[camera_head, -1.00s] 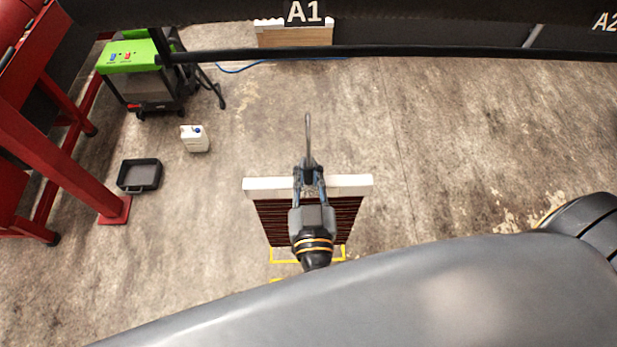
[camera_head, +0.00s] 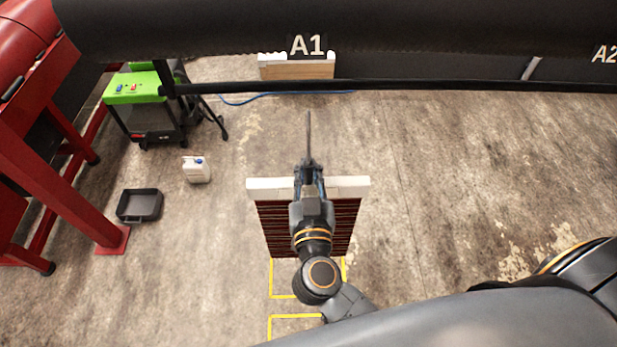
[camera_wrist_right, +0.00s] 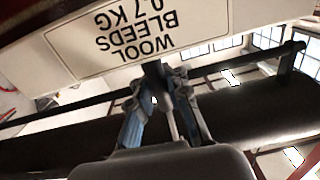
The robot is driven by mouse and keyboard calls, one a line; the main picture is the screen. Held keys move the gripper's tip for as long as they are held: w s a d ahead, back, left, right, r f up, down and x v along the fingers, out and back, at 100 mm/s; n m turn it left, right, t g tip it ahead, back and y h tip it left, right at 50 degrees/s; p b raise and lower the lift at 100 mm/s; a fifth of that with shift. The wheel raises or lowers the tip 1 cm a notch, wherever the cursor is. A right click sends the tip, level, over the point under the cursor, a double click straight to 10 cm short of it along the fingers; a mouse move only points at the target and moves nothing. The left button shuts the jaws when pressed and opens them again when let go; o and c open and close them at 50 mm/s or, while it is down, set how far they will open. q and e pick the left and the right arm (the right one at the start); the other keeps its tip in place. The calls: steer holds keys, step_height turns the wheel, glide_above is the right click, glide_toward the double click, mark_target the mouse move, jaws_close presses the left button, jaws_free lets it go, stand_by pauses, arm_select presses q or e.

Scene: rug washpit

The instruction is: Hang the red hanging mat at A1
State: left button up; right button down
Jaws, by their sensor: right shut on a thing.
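The red hanging mat (camera_head: 335,222), dark red and striped, hangs below a white header bar (camera_head: 349,187) near the middle of the head view. My right gripper (camera_head: 309,178) is shut on the middle of this header. A thin metal hook (camera_head: 309,130) rises above the gripper. The label A1 (camera_head: 307,45) is on a thick dark beam at the top, and the mat shows below it in the picture, apart from it. In the right wrist view the header (camera_wrist_right: 150,38) carries an upside-down label reading "WOOL BLEEDS 0.7 KG". My left gripper is not in view.
A thin black rail (camera_head: 420,86) runs across below the beam (camera_head: 420,35). A2 (camera_head: 604,54) is marked far right. A green-topped machine (camera_head: 140,100), a white jug (camera_head: 196,170), a black tray (camera_head: 139,205) and a red frame (camera_head: 60,185) stand left. The floor right of the mat is clear.

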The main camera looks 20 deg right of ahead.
steer(key=p+x, duration=0.1)
steer(key=x, duration=1.4)
steer(key=shift+d+r, duration=0.2)
stand_by(1.0)
steer(key=shift+f, duration=0.1)
steer(key=shift+f+b, duration=0.55)
steer(key=shift+f, duration=1.5)
